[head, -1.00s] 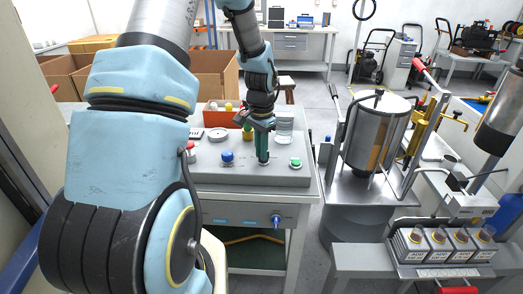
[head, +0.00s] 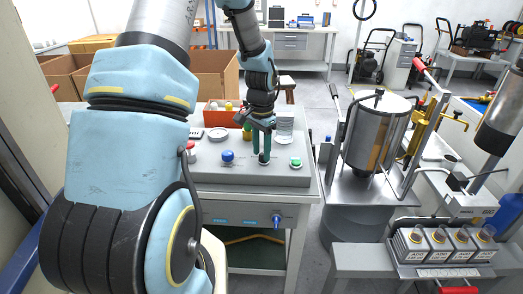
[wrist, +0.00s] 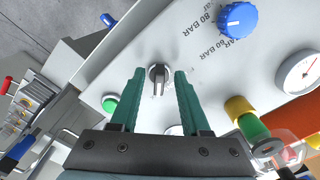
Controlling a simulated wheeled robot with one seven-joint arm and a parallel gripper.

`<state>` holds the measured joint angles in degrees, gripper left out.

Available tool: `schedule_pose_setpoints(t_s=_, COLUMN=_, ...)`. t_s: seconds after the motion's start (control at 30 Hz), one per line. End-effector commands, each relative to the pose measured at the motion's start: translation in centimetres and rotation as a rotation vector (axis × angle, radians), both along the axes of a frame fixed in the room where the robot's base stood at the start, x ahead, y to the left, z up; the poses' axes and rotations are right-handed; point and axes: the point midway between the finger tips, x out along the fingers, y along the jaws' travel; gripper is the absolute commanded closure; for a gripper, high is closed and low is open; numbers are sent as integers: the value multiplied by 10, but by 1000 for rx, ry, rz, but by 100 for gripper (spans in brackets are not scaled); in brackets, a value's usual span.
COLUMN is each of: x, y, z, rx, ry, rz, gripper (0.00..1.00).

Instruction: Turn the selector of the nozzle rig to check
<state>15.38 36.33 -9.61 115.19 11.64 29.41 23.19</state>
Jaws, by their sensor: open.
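The nozzle rig (head: 215,174) is a grey sloped box on a bench. My gripper (head: 262,151) points down over the selector. In the wrist view my gripper (wrist: 160,72) has its two teal fingers apart, one on each side of the selector, with gaps on both sides. Its grip is empty. I cannot tell whether the fingertips are level with the knob. The "80 BAR" lettering lies by the blue knob (wrist: 236,20); no "check" label is readable.
A gauge (wrist: 299,70) and a red tray (head: 213,114) with yellow and green pieces lie beyond the selector. A blue valve (head: 276,221) juts from the bench front. A metal tank (head: 364,140) stands to the right.

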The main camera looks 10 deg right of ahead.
Motion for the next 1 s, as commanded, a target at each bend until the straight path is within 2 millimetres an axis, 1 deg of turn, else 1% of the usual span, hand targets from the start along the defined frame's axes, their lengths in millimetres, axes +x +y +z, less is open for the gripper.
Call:
schedule_pose_setpoints(t_s=0.07, x=1, y=0, z=6, rx=-1, ry=-3, rz=0, gripper=54)
schedule_pose_setpoints(t_s=0.17, x=1, y=-1, z=21, rx=-3, ry=-6, rz=0, gripper=54)
schedule_pose_setpoints(t_s=0.4, x=2, y=0, z=70, rx=-3, ry=-8, rz=1, gripper=54)
schedule_pose_setpoints(t_s=0.5, x=1, y=0, z=86, rx=-2, ry=-5, rz=0, gripper=54)
schedule_pose_setpoints(t_s=0.6, x=1, y=0, z=97, rx=-2, ry=-5, rz=0, gripper=54)
schedule_pose_setpoints(t_s=0.77, x=0, y=0, z=106, rx=-1, ry=-2, rz=-1, gripper=54)
schedule_pose_setpoints(t_s=1.0, x=0, y=0, z=106, rx=0, ry=-1, rz=0, gripper=54)
